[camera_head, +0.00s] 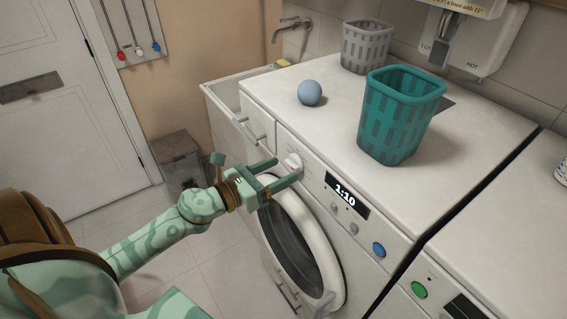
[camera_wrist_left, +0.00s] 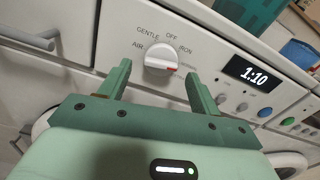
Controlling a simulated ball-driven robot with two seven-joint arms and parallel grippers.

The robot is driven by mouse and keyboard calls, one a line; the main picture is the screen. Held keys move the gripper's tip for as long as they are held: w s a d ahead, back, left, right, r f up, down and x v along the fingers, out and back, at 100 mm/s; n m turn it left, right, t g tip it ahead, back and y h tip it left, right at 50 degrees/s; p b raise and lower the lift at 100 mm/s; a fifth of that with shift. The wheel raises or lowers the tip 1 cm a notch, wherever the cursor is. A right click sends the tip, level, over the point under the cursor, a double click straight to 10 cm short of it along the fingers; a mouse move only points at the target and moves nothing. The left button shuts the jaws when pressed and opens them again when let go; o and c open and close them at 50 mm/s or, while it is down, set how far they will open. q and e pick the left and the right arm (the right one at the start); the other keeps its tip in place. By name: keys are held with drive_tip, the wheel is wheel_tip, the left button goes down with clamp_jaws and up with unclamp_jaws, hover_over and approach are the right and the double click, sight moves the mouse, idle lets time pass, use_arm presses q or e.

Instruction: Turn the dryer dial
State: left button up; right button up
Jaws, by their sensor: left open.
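The dryer dial (camera_head: 292,162) is a white round knob on the front panel of the white dryer (camera_head: 465,117), left of a display reading 1:10. In the left wrist view the dial (camera_wrist_left: 160,54) has a raised grip with a red mark at its lower right. Labels AIR, GENTLE, OFF and IRON ring it; another label is partly hidden. My left gripper (camera_head: 284,172) is open and empty in front of the dial. In the left wrist view its two green fingers (camera_wrist_left: 158,80) stand to either side of and below the dial. My right gripper is not in view.
A teal basket (camera_head: 402,115), a grey basket (camera_head: 366,47) and a blue ball (camera_head: 310,93) stand on top. The round door (camera_head: 333,262) is below the panel. Open floor lies at left.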

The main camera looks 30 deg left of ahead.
sight(293, 164)
use_arm(q)
drive_tip(key=shift+x, duration=1.2)
drive_tip(key=c, duration=1)
drive_tip(key=shift+o, duration=0.2)
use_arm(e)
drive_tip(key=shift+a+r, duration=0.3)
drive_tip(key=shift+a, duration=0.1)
